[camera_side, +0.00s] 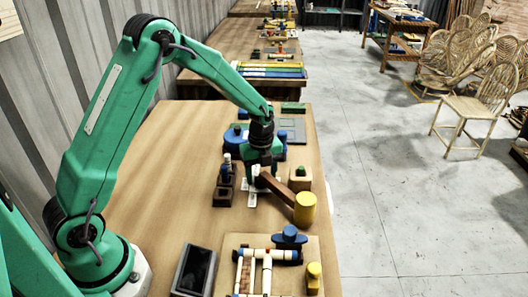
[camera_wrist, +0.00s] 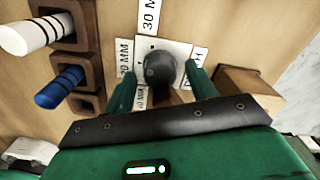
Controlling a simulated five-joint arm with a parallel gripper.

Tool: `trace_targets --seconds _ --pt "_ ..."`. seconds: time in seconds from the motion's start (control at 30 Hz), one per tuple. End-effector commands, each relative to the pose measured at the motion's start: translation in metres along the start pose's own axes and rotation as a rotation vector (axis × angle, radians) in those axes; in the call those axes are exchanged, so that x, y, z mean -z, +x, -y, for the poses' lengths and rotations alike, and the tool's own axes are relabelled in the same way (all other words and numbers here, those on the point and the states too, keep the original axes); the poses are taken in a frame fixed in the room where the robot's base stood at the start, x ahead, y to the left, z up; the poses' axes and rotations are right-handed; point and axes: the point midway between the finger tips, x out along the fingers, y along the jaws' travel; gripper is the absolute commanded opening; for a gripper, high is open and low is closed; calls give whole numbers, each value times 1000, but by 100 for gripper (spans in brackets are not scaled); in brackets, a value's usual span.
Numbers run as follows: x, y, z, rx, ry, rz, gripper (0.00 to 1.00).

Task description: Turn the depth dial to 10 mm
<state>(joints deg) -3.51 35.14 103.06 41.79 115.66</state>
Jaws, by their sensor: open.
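The depth dial (camera_wrist: 160,66) is a dark grey round knob on a white square plate (camera_wrist: 180,48), seen in the wrist view. White labels surround it: a 30 MM label (camera_wrist: 149,14) above, a 20 MM label (camera_wrist: 126,58) at left, a partly covered label (camera_wrist: 140,97) below, and one at right whose number is hidden. My gripper (camera_wrist: 160,74) is open, with one green finger on each side of the knob. I cannot tell whether the fingers touch it. In the side view my gripper (camera_side: 262,166) points down over the white labels (camera_side: 252,199), and the knob is hidden.
A yellow-headed mallet (camera_side: 305,208) lies close by. A wooden block (camera_side: 300,180) stands at right.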

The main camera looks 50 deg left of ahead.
Motion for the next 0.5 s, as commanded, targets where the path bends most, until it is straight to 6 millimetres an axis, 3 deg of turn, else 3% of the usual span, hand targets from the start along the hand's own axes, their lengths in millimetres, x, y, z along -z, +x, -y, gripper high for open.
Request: trace_targets --seconds 0.3,0.5 --pt "0 2 0 0 0 0 55" --pt "0 2 0 0 0 0 16"
